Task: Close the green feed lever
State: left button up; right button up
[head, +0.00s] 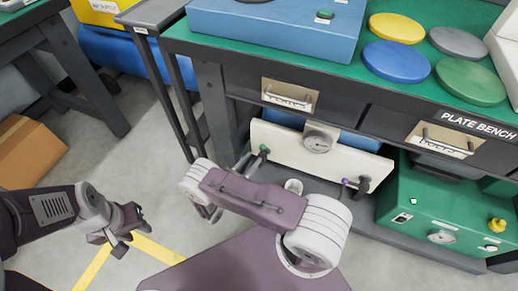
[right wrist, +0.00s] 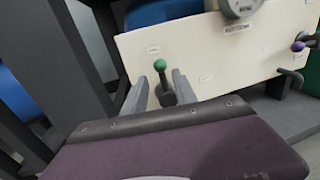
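The green feed lever (head: 264,149) is a green ball knob on a dark stem at the left end of a cream panel (head: 290,148). In the right wrist view the green knob (right wrist: 160,65) stands upright between the two fingertips of my right gripper (right wrist: 160,90). The fingers are apart, one on each side of the lever, with gaps showing; I cannot tell how deep the stem sits between them. In the head view my right arm partly hides this gripper. My left gripper (head: 132,218) hangs over the floor at the left, far from the panel; its opening is unclear.
A round gauge (head: 319,142) and a purple-knobbed lever (head: 345,182) are on the same panel. A green machine (head: 440,215) stands at the right. The plate bench (head: 340,70) with drawers overhangs the panel. A cardboard box (head: 28,150) sits at the left; floor between is open.

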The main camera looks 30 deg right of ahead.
aim_at(262, 148)
jog(key=b+x, duration=0.1)
jog(key=x, duration=0.2)
jog(key=b+x, duration=0.1)
jog(key=x, duration=0.2)
jog(key=shift+w+d+f, duration=0.1)
jog(key=shift+d+f, duration=0.1)
jog(key=shift+d, duration=0.15)
jog(key=shift+w+d+r, duration=0.15)
jog(key=shift+w+d, duration=0.1)
jog(key=shift+d, duration=0.15)
grip_shut()
dwell(0.6)
